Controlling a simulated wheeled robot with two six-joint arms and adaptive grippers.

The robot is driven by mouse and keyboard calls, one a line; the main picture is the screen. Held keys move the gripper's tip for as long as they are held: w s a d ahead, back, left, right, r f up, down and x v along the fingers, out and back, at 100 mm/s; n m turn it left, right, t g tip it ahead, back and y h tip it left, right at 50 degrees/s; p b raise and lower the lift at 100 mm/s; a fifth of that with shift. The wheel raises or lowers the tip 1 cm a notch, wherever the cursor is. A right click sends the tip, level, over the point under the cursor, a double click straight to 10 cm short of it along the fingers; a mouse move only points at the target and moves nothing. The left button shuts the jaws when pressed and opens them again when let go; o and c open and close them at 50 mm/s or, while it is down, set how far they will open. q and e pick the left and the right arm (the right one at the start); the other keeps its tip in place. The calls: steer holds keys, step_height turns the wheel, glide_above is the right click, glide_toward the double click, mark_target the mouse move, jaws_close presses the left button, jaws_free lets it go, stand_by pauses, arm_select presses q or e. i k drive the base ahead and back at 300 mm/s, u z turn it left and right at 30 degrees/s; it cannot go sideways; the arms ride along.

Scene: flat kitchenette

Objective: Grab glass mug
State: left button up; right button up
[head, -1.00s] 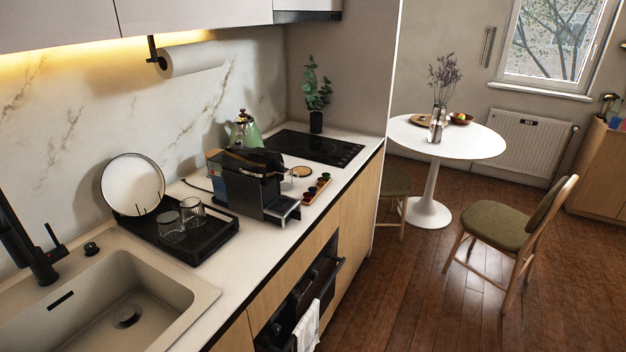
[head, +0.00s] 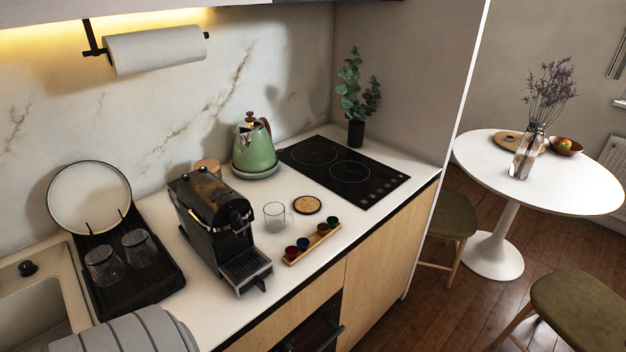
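A clear glass mug (head: 276,216) stands upright on the white counter, just right of the black coffee machine (head: 218,226) and left of a round wooden coaster (head: 307,205). Two more clear glasses, a left one (head: 104,266) and a right one (head: 139,249), sit on the black drying tray (head: 158,292) at the left. A grey rounded part of my own arm shows at the bottom left. Neither of my grippers is in view.
A wooden holder (head: 313,244) with several coffee capsules lies in front of the mug. A green kettle (head: 254,151) stands behind it, beside the black cooktop (head: 345,172). The sink (head: 35,300) is at the far left. A round white table (head: 560,190) stands at the right.

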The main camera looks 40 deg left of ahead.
mark_target(274, 213)
steer(key=i, duration=3.2)
steer(key=u, duration=3.65)
steer(key=i, duration=0.5)
steer(key=z, duration=0.05)
